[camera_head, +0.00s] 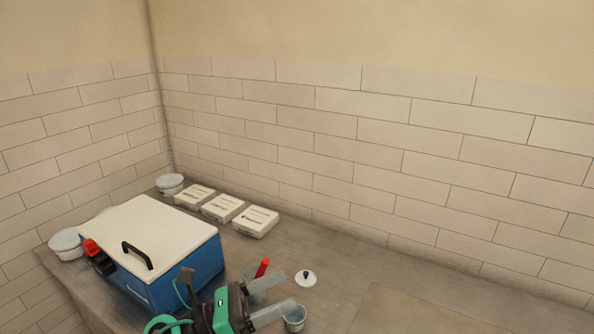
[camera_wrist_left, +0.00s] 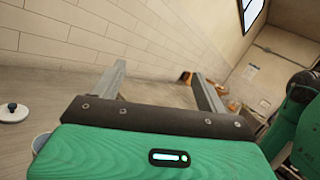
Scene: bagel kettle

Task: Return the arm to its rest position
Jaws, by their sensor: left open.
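My left gripper (camera_head: 283,301) is at the bottom middle of the head view, green and dark with two grey fingers spread apart. In the left wrist view its fingers (camera_wrist_left: 160,85) are apart with nothing between them. It is just above the counter, beside a small grey cup (camera_head: 295,318) that it appears to overlap in the head view. A white lid with a dark knob (camera_head: 306,279) lies on the counter to its right; it also shows in the left wrist view (camera_wrist_left: 13,113). My right gripper is not in view.
A blue cooler box (camera_head: 190,286) with a white lid stands left of the gripper. A red-handled thing (camera_head: 262,267) is behind the gripper. White boxes (camera_head: 256,222) and a lidded tub (camera_head: 169,184) line the tiled wall. The counter at right (camera_head: 420,290) is clear.

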